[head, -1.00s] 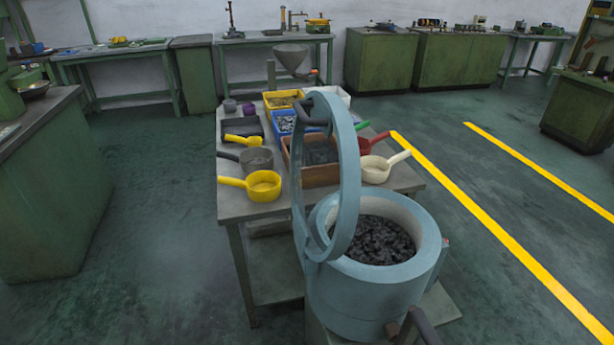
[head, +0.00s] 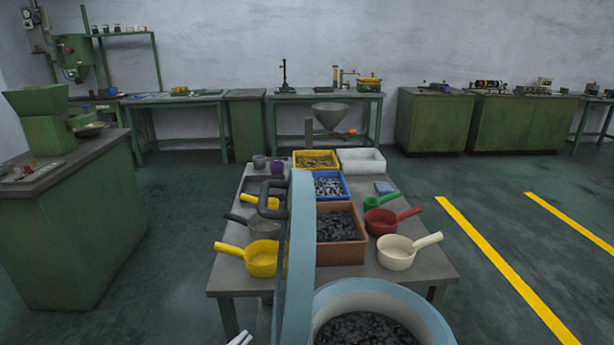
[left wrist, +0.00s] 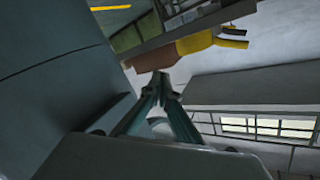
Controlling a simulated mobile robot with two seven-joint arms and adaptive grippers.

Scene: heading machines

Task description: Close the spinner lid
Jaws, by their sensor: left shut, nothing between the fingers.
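The light-blue spinner lid (head: 301,262) is a ring standing upright, seen almost edge-on in the head view. Its dark handle (head: 268,204) sticks out to the left near the top. The spinner bowl (head: 408,296), with a pale blue rim, is at the bottom right of the lid, uncovered and holding dark metal pieces. My left gripper (head: 240,339) just shows at the bottom edge, left of the lid and below its handle. In the left wrist view its fingers (left wrist: 161,79) are together and empty. My right gripper is not in view.
A table (head: 225,277) beyond the spinner carries a brown box (head: 342,253), a blue bin, a yellow bin and several scoops, such as a yellow scoop (head: 262,260) and a cream scoop (head: 397,253). A green cabinet (head: 75,235) stands at left. Floor left of the table is clear.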

